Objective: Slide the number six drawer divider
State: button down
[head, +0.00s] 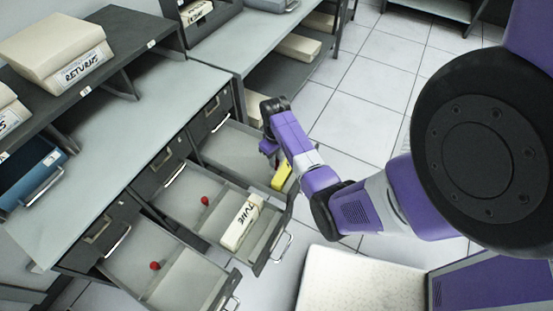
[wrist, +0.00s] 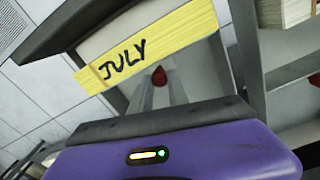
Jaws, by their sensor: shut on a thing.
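My gripper (head: 274,160) is inside the farthest of three open drawers (head: 228,150). In the wrist view its two grey fingers (wrist: 162,92) are shut on the red knob (wrist: 158,76) of that drawer's divider. The divider's panel is mostly hidden by my gripper. A yellow card stack (head: 281,175) lies at the drawer's front end, just beyond the knob. It reads JULY in the wrist view (wrist: 150,45). No number six is legible on any drawer.
The middle open drawer (head: 178,200) holds a red-knobbed divider (head: 204,201) and a cream card stack (head: 242,223). The nearest open drawer (head: 190,280) has another red knob (head: 155,266). The grey counter (head: 120,125) is mostly clear; the tiled floor (head: 375,115) is open to the right.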

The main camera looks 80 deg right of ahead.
jog(key=w+d+b, duration=0.1)
jog(key=w, duration=0.2)
jog(key=w+b, duration=0.2)
jog(key=w, duration=0.2)
jog(key=w+d+b, duration=0.1)
jog(key=w, duration=0.2)
jog(key=shift+w+d+f, duration=0.1)
jog(key=shift+w+d, duration=0.15)
jog(key=shift+d, duration=0.1)
jog(key=shift+w+b, duration=0.35)
jog(key=shift+w, duration=0.15)
jog(key=c, duration=1.3)
grip_release()
jog(key=shift+o, duration=0.2)
jog(key=shift+r, duration=0.2)
notch_tip(320, 180, up, 8)
jog(key=shift+f, duration=0.15)
